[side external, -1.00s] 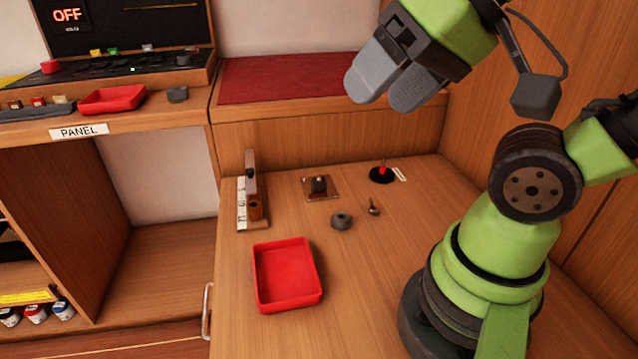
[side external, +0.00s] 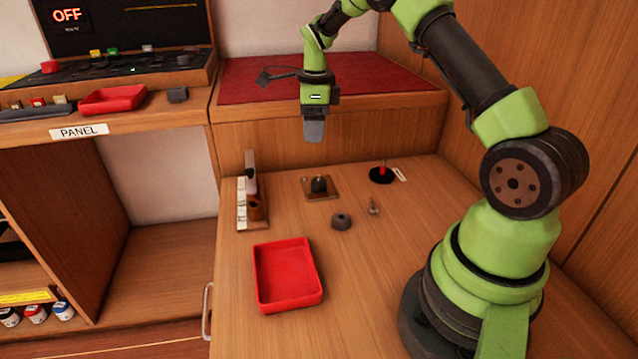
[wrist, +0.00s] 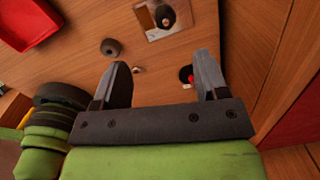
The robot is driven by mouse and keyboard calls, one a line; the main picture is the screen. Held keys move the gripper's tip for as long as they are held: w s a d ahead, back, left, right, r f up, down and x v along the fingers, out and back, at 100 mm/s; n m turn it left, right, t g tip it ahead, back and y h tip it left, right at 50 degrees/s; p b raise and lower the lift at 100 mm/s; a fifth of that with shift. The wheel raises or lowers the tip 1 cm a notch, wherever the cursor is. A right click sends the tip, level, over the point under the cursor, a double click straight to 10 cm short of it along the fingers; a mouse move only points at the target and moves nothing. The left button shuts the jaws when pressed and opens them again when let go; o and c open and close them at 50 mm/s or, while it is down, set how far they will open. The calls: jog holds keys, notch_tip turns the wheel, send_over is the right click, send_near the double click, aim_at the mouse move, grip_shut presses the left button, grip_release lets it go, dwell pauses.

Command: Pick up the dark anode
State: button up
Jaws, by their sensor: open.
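A dark stubby piece (side external: 319,184) stands on a small brown square plate (side external: 333,193) towards the back of the table; it also shows at the top of the wrist view (wrist: 165,14). A dark grey round piece with a hollow in its top (side external: 341,221) lies nearer the front, and is left of the jaws in the wrist view (wrist: 110,47). I cannot tell for certain which is the anode. My gripper (side external: 313,138) points down above the back of the table, apart from both. In the wrist view its jaws (wrist: 161,62) are spread, with nothing held.
A red tray (side external: 287,303) sits at the front. A wooden stand (side external: 252,190) is at left. A small metal piece (side external: 374,208) and a red peg on a black disc (side external: 381,175) lie to the right. A raised red-topped ledge (side external: 250,80) borders the back.

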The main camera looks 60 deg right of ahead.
jog(key=f, duration=0.1)
jog(key=d+f+m, duration=0.2)
jog(key=shift+f+g, duration=0.3)
jog(key=shift+f, duration=0.05)
send_over(322, 180)
jog(key=shift+m, duration=0.3)
jog(key=f, duration=0.4)
jog(key=shift+w+d+f, duration=0.1)
jog(key=shift+w+f, duration=0.25)
jog(key=shift+w, duration=0.05)
jog(key=f, duration=0.5)
jog(key=shift+s+f, duration=0.35)
jog(key=shift+f, duration=0.05)
jog(key=c, duration=1.1)
